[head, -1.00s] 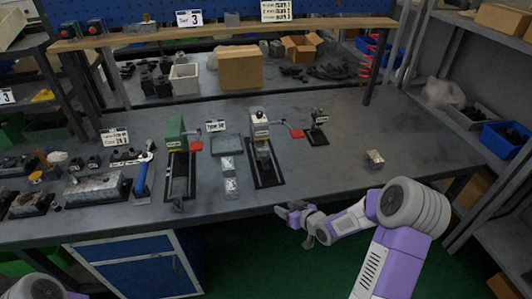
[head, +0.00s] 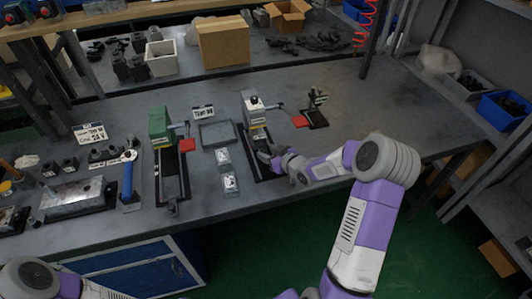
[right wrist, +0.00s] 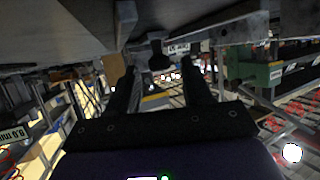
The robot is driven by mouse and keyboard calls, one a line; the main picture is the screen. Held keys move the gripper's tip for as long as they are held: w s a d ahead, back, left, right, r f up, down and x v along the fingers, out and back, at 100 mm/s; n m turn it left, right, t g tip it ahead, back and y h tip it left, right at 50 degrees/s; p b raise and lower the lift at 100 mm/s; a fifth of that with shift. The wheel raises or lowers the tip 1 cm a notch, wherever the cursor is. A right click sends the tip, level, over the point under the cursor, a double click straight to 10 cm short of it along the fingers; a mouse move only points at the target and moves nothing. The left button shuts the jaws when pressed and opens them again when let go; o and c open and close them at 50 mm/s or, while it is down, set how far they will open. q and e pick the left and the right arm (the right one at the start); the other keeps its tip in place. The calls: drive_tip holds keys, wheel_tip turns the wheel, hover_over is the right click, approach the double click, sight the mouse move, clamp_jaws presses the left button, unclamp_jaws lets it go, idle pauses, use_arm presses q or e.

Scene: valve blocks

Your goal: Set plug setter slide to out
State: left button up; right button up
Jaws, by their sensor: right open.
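Two similar bench presses with dark slide rails stand on the grey bench: a green one (head: 159,124) and a white-grey one (head: 252,103), each with a red-ended lever. Their labels are too small to read, so I cannot tell by name which is the plug setter. My right gripper (head: 267,156) is open at the front part of the white-grey press's rail (head: 258,140) and partly covers it. In the right wrist view, a dark knob-like part (right wrist: 159,58) shows between the open fingers; contact cannot be told. My left gripper is out of view.
Two small plates (head: 229,182) and a grey tray (head: 216,133) lie between the presses. A blue-handled tool (head: 128,180) is at the left. A small stand (head: 316,115) is right of the white-grey press. The bench's right part is mostly clear.

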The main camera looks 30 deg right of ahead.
drive_tip(key=shift+x, duration=0.75)
clamp_jaws()
